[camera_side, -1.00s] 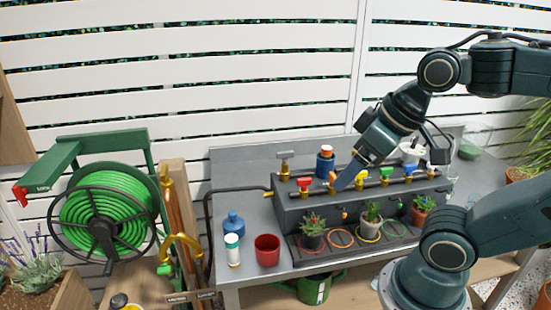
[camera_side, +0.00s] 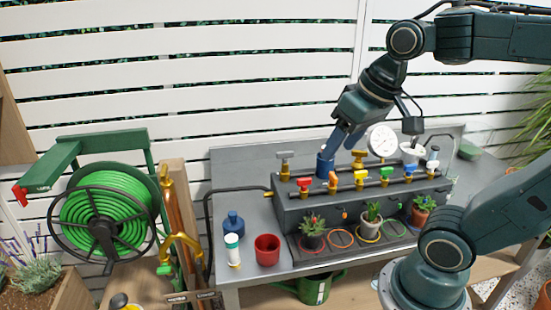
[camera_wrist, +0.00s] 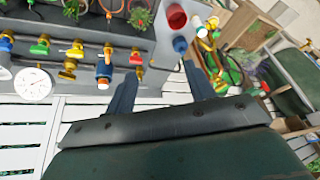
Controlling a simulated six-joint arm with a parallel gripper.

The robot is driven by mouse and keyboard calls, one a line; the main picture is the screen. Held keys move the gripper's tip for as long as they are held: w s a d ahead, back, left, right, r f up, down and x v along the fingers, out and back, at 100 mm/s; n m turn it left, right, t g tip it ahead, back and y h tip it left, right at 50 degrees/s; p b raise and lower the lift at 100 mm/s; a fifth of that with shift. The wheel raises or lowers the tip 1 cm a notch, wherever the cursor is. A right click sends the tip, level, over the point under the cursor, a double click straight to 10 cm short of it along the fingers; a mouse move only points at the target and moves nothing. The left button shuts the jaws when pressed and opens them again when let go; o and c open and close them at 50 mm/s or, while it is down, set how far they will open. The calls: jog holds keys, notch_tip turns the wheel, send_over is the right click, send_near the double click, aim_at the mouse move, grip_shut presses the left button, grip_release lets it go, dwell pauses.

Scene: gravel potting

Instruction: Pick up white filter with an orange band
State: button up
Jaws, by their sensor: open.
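The white filter with an orange band (camera_wrist: 103,82) stands in a blue holder (camera_wrist: 104,70) behind the pipe manifold, just left of my left finger in the wrist view. In the side view the blue holder (camera_side: 325,166) shows, but my fingers hide the filter. My gripper (camera_side: 331,148) is tilted downward at the holder, with its fingertips near the holder's top. In the wrist view my gripper (camera_wrist: 160,68) is open with nothing between its fingers. I cannot tell whether a finger touches the filter.
The manifold (camera_side: 290,208) with coloured valves stands in front of the holder. A white gauge (camera_side: 382,139) is to its right.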

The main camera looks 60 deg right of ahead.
jog(key=w+d+r+m+g, duration=0.3)
jog(key=w+d+m, duration=0.55)
jog(key=d, duration=0.25)
jog(key=w+d+f+m+g, duration=0.1)
jog(key=w+d+m, duration=0.15)
jog(key=d, duration=0.45)
jog(key=w+d+f+m+g, duration=0.1)
jog(key=w+d+f+m, duration=0.1)
jog(key=d+m, duration=0.35)
jog(key=shift+n+y, duration=0.3)
jog(key=shift+n, duration=0.35)
jog(key=shift+s+d+f, duration=0.1)
jog(key=shift+d+f, duration=0.1)
jog(key=shift+f, duration=1.15)
jog(key=shift+d+f, duration=0.25)
jog(key=shift+f, duration=1.15)
jog(key=shift+s+d+f, duration=0.1)
jog(key=shift+d+f, duration=0.1)
jog(key=shift+f, duration=1.15)
jog(key=shift+f, duration=0.1)
jog(key=shift+a+f, duration=0.15)
jog(key=shift+f, duration=2.35)
